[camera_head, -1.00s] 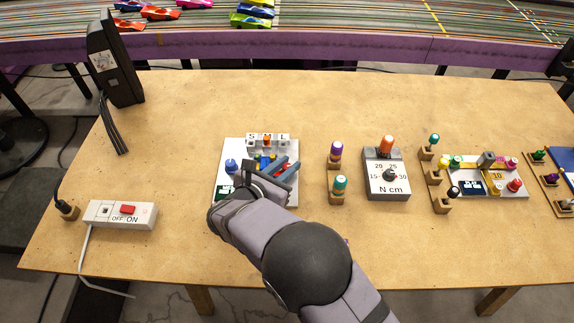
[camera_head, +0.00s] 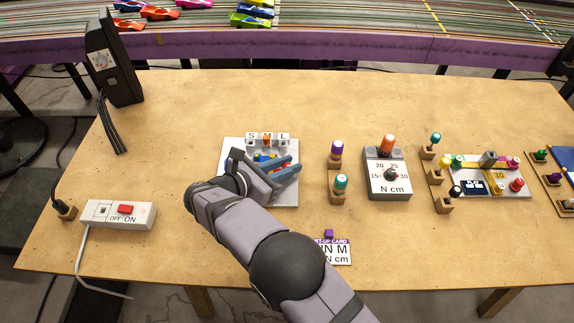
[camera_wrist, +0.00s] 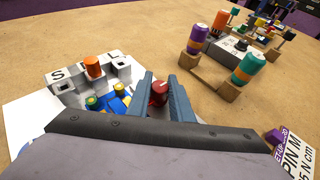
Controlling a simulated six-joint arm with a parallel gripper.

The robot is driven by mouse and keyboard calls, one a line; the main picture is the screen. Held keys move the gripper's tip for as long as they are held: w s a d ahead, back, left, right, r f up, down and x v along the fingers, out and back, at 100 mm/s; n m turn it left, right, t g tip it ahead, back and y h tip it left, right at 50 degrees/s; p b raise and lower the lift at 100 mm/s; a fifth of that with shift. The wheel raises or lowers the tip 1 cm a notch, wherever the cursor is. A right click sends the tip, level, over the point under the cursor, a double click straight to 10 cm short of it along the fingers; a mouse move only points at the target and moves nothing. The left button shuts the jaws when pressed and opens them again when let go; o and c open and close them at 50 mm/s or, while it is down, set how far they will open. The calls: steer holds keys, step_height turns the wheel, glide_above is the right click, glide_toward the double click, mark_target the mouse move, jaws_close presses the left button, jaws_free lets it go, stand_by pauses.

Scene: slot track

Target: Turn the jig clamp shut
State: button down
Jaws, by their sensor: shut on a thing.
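The jig is a white board (camera_head: 288,203) left of centre on the table, and it also shows in the wrist view (camera_wrist: 28,118). It bears a block marked S, M, L (camera_head: 253,139) with an orange peg (camera_wrist: 93,66), and blue and yellow parts (camera_wrist: 113,101). A red knob (camera_wrist: 159,91), which looks like the clamp's, stands at its right side. My gripper (camera_wrist: 160,80) is shut on this red knob, one blue-grey finger on each side. In the head view my gripper (camera_head: 282,170) covers the knob and much of the jig. The knob's base and the clamp's jaws are hidden.
Purple-topped (camera_head: 336,150) and teal-topped (camera_head: 341,184) drivers stand in wooden holders right of the jig. A grey torque tester (camera_head: 388,190) is beyond them. A card (camera_head: 338,252) lies in front. A power switch strip (camera_head: 120,214) is at left.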

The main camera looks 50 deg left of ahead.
steer(key=c, duration=1.8)
jaws_free()
steer(key=shift+c, duration=0.2)
steer(key=shift+b+v, duration=0.35)
steer(key=shift+v, duration=3.35)
steer(key=shift+w, duration=0.1)
